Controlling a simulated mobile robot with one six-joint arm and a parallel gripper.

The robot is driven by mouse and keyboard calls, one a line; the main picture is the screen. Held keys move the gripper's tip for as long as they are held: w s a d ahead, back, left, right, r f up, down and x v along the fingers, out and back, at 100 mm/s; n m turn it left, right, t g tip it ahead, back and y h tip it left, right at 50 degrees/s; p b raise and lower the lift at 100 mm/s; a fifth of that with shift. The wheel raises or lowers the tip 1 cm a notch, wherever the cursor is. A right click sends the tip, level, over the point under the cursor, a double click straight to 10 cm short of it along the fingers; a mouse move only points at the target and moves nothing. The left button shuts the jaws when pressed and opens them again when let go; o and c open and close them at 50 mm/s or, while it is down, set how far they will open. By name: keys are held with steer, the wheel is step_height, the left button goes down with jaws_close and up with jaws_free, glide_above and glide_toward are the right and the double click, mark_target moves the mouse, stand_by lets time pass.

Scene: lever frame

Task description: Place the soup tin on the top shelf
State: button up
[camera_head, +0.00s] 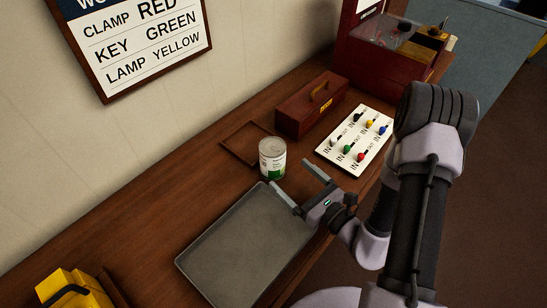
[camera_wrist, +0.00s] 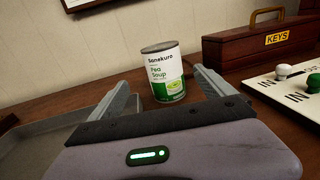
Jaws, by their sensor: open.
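The soup tin (camera_head: 272,158) stands upright on the wooden bench, at the corner of a shallow brown tray. In the wrist view the tin (camera_wrist: 163,72) shows a white and green label reading "Pea Soup". My gripper (camera_head: 289,182) is open and empty, low over the bench, its fingers pointing toward the tin. In the wrist view my gripper (camera_wrist: 166,90) has one finger on each side of the picture of the tin, which stands a little ahead of the fingertips. No top shelf can be made out in either view.
A grey metal tray (camera_head: 245,248) lies left of my gripper. Behind the tin are a shallow brown tray (camera_head: 236,144) and a red key box (camera_head: 311,104). A white lever panel (camera_head: 355,138) lies to the right. A red cabinet (camera_head: 385,62) stands at the far end.

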mark_target(279, 164)
steer(key=x, duration=1.1)
steer(key=r+b+x, duration=0.1)
steer(key=x, duration=0.1)
steer(key=shift+w+d+r, duration=0.1)
steer(key=shift+w+d, duration=0.1)
steer(key=shift+d, duration=0.1)
jaws_close()
